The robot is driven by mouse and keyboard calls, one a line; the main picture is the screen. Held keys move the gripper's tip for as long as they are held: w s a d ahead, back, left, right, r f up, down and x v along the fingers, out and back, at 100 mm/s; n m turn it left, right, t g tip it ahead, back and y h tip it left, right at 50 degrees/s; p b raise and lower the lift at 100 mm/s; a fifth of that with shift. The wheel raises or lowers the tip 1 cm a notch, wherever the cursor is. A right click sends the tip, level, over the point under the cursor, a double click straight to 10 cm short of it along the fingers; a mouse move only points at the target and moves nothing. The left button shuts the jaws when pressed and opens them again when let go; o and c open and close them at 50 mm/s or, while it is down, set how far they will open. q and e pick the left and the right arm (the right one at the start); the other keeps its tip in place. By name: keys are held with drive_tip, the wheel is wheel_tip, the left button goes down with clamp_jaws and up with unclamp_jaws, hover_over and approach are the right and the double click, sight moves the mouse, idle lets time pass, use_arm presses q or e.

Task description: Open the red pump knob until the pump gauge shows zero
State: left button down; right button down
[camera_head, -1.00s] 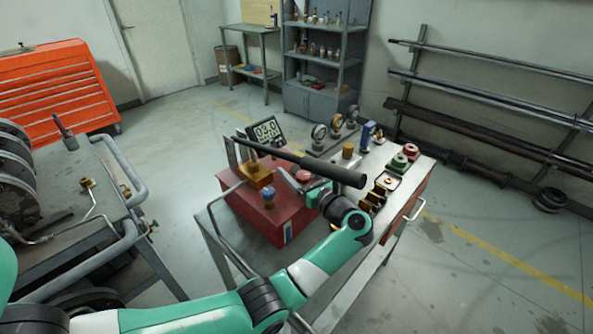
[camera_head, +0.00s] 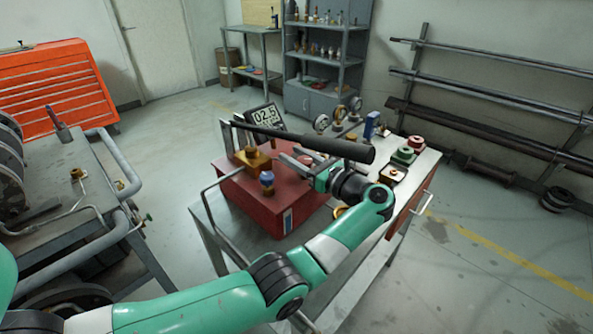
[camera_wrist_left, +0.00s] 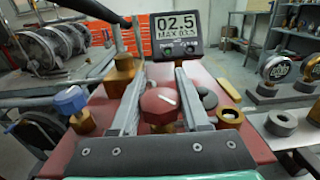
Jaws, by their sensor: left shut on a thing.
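The red pump knob (camera_wrist_left: 158,103) sits on a brass stem on top of the red pump (camera_head: 236,195). It carries a white mark. My left gripper (camera_wrist_left: 160,85) has its two grey fingers on either side of this knob and is shut on it. In the head view my left gripper (camera_head: 296,161) lies low over the pump top, and its fingers partly hide the knob. The pump gauge (camera_wrist_left: 164,42) is a digital screen behind the pump reading 02.5; it also shows in the head view (camera_head: 266,117). My right gripper is not in view.
A thick black lever (camera_head: 318,143) passes just above the gripper. A blue knob (camera_head: 266,178) stands on the pump's front left corner, beside a brass block (camera_head: 252,160). Round gauges (camera_head: 338,113) and valve parts (camera_head: 404,154) occupy the table's right side.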

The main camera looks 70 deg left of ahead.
use_arm(q)
drive_tip(key=shift+f+n+g+b, duration=0.2)
drive_tip(key=shift+n+g+b, duration=0.15)
drive_tip(key=shift+g, duration=0.25)
drive_tip(key=shift+s+r+h, duration=0.1)
drive_tip(key=shift+r+h, duration=0.05)
drive_tip(key=shift+h, duration=0.15)
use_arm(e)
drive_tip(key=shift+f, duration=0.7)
use_arm(q)
drive_tip(key=shift+c, duration=1.9)
unclamp_jaws()
drive_tip(key=shift+d, duration=0.1)
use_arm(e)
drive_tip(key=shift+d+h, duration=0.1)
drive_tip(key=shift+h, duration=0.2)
